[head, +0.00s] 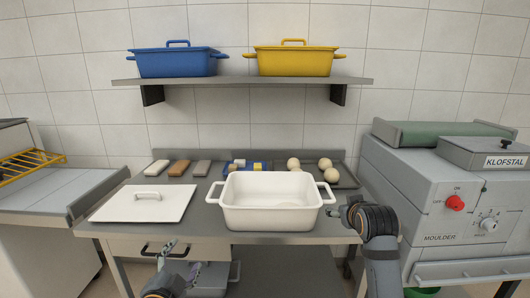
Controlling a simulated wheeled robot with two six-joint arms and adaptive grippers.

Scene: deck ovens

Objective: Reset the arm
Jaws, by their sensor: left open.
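My left gripper (180,254) is open and empty in the head view, low in front of the table's front edge and drawer, left of the white dish. My right arm rises at the right of the table. Its gripper (338,211) points left, close to the right handle of the white dish; whether it touches the handle or is open I cannot tell. The white rectangular dish (270,219) stands upright and uncovered at the table's front. Its white lid (143,204) lies flat to its left.
Several dough balls (325,164) sit on a dark tray at the table's back right. Bar-shaped items (179,168) and a blue-yellow packet (258,167) lie at the back. Blue (176,62) and yellow (293,61) dishes stand on the shelf (243,81). The moulder machine (440,210) stands right.

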